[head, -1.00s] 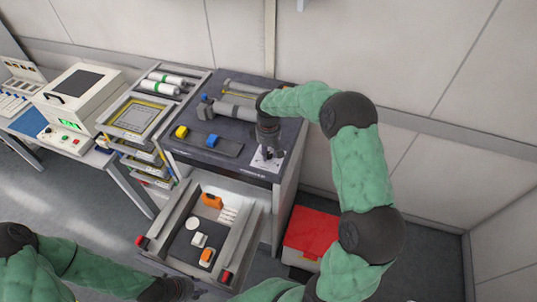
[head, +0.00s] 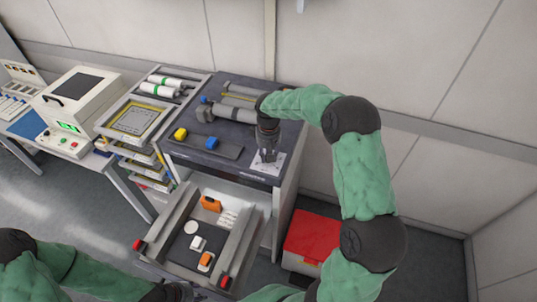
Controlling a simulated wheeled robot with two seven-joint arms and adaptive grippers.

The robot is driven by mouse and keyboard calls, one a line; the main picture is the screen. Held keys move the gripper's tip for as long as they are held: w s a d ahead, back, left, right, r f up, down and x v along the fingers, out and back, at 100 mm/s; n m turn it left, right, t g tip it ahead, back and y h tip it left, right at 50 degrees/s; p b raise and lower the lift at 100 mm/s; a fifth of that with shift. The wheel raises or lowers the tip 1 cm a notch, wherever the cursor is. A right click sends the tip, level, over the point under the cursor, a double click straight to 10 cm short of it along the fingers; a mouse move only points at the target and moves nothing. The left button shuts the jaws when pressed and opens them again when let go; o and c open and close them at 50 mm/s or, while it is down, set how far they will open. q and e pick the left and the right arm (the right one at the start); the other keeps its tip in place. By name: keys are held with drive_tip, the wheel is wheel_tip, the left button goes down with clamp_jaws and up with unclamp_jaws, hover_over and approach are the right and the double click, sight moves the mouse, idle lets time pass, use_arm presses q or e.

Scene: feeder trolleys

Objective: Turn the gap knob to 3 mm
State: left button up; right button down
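A white printed plate (head: 258,168) lies on the front right corner of the dark trolley top (head: 225,160). My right gripper (head: 268,158) points down over this plate, its fingertips at or just above it. The gap knob cannot be made out; the gripper covers the middle of the plate. The plate's markings are too small to read. I cannot tell whether the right fingers are open or shut. My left gripper (head: 188,291) is low in the picture, in front of the open drawer, partly cut off by the bottom edge; its finger opening is unclear.
An open drawer (head: 240,240) holds orange and white items. A dark strip with yellow and blue blocks (head: 209,143) and a grey cylinder (head: 229,112) lie on the trolley top. A red-topped box (head: 312,233) stands on the floor to the right.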

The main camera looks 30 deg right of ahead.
drive_tip(key=shift+s+f, duration=0.1)
drive_tip(key=c, duration=0.9)
unclamp_jaws()
drive_tip(key=shift+r, duration=0.5)
wheel_tip(320, 180, up, 11)
